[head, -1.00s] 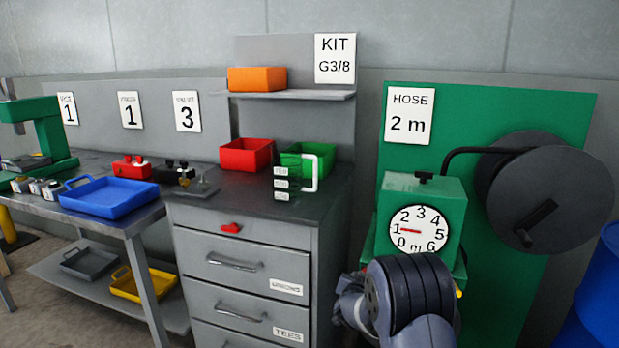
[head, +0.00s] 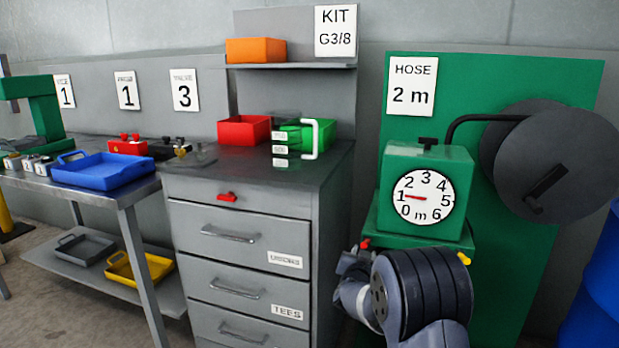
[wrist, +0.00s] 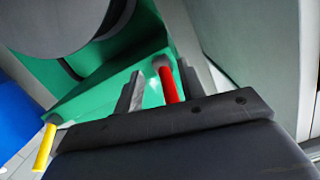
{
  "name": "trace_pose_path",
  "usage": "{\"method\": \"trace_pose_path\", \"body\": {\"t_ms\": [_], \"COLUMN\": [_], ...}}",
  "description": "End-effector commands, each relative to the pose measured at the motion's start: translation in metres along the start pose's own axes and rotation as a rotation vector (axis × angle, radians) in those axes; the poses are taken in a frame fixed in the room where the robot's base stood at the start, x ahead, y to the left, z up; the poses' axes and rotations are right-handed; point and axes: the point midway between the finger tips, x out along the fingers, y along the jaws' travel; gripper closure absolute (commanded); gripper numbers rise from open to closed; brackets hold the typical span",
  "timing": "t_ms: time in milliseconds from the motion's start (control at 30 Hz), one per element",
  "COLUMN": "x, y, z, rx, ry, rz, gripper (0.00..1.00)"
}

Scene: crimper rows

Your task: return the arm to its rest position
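My arm (head: 420,290) is folded low at the right of the head view, in front of the green hose machine (head: 428,170). My gripper (wrist: 160,69) shows in the wrist view with its two fingers apart. A red-tipped lever (wrist: 169,82) shows in the gap between the fingers, with space on its sides; I cannot tell if it touches. No object is seen clamped. In the head view the fingers are hidden behind my arm. A red tip (head: 366,243) and a yellow tip (head: 463,258) show on either side of my arm.
A grey drawer cabinet (head: 240,215) stands left of my arm, with red (head: 244,130) and green bins on top. A hose reel (head: 568,165) and blue barrel (head: 597,285) are at the right. A workbench with a blue tray (head: 103,172) is at the left.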

Motion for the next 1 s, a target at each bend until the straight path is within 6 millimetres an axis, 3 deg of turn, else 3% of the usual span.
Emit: {"method": "trace_pose_path", "body": {"t_ms": [1000], "x": [0.007], "y": [0.005], "z": [0.022], "rx": [-0.01], "ry": [0.289], "rz": [-0.057], "gripper": [0.62]}}
